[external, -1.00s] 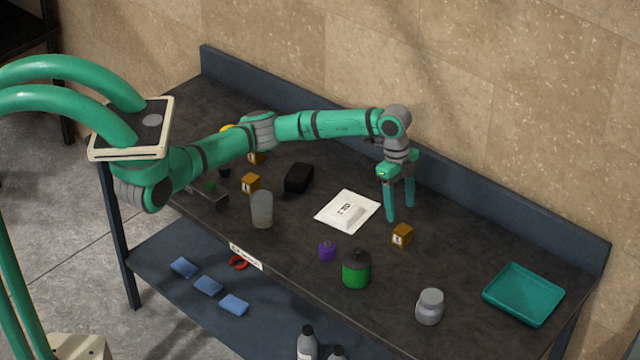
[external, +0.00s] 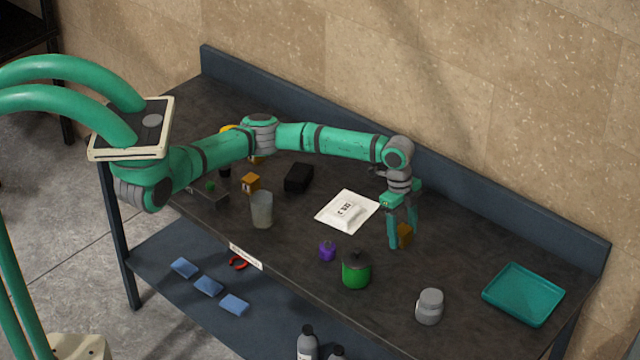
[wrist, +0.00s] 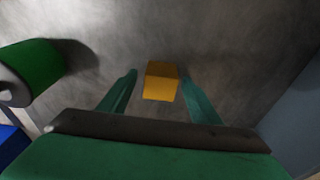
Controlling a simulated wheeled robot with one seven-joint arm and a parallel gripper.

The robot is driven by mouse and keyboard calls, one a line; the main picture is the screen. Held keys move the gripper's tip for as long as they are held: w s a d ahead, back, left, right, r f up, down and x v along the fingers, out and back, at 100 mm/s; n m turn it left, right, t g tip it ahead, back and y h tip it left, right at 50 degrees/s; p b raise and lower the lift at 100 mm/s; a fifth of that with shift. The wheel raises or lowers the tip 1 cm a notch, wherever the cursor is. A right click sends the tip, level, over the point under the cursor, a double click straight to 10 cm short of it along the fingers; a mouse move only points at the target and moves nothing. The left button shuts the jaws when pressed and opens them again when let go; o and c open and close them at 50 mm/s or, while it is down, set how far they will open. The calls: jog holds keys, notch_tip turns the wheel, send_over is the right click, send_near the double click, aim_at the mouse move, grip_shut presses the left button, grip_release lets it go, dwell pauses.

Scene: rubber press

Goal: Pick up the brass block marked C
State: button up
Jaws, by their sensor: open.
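A small brass block (external: 405,234) stands on the dark bench at the right of the middle. In the external view my gripper (external: 404,243) is lowered around it, one finger in front of part of it. In the wrist view the brass block (wrist: 161,82) lies between the two finger tips, with a gap on either side. My gripper (wrist: 160,88) is open. No letter can be read on this block now. Another brass block (external: 251,182) stands at the left, its mark too small to read. A further one (external: 257,159) is partly hidden behind my arm.
A green canister (external: 356,271) and a purple weight-like item (external: 327,251) stand left of my gripper. A grey jar (external: 430,306) and a teal tray (external: 523,294) are to the right. A white labelled packet (external: 347,211) lies behind left. A raised back edge runs along the wall.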

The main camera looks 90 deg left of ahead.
grip_shut()
jog(key=shift+r, duration=0.1)
